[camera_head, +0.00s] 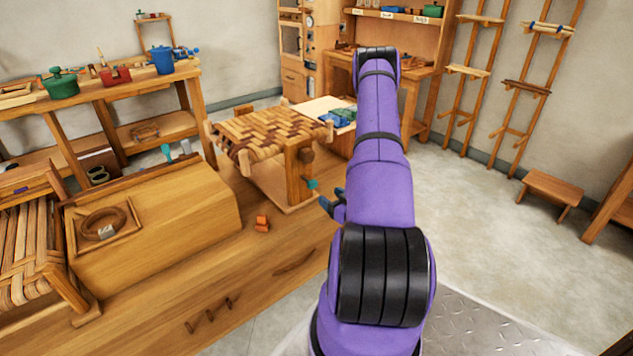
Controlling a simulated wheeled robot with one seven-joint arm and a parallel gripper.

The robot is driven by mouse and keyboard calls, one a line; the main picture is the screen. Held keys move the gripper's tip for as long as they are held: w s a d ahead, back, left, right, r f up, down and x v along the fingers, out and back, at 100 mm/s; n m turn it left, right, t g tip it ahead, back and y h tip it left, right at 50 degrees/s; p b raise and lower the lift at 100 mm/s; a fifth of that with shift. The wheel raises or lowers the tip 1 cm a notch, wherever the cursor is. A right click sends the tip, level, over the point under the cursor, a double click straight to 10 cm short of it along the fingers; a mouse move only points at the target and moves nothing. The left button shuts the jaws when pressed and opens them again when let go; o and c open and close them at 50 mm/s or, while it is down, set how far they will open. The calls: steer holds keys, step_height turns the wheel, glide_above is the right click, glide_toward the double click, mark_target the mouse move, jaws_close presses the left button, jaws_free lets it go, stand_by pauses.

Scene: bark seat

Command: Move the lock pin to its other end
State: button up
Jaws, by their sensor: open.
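A woven bark seat (268,130) rests on a wooden stand on the workbench. A small teal knob (312,184) sticks out low on the right side of the stand's front post (298,172); it looks like the lock pin, but its shaft is hidden and I cannot tell how far it is inserted. A round brown knob (306,156) sits above it on the post. My gripper (327,204), with blue fingers, is open just below and right of the teal knob, apart from it in the picture. Most of the gripper is hidden behind my purple arm.
A wooden box with a coiled strip (103,223) is at left. Blue and green items (338,117) lie behind the seat.

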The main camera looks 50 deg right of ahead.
mark_target(314, 184)
steer(key=x, duration=1)
steer(key=shift+w+d+f, duration=0.1)
steer(key=shift+w+d, duration=0.1)
steer(key=shift+d, duration=0.05)
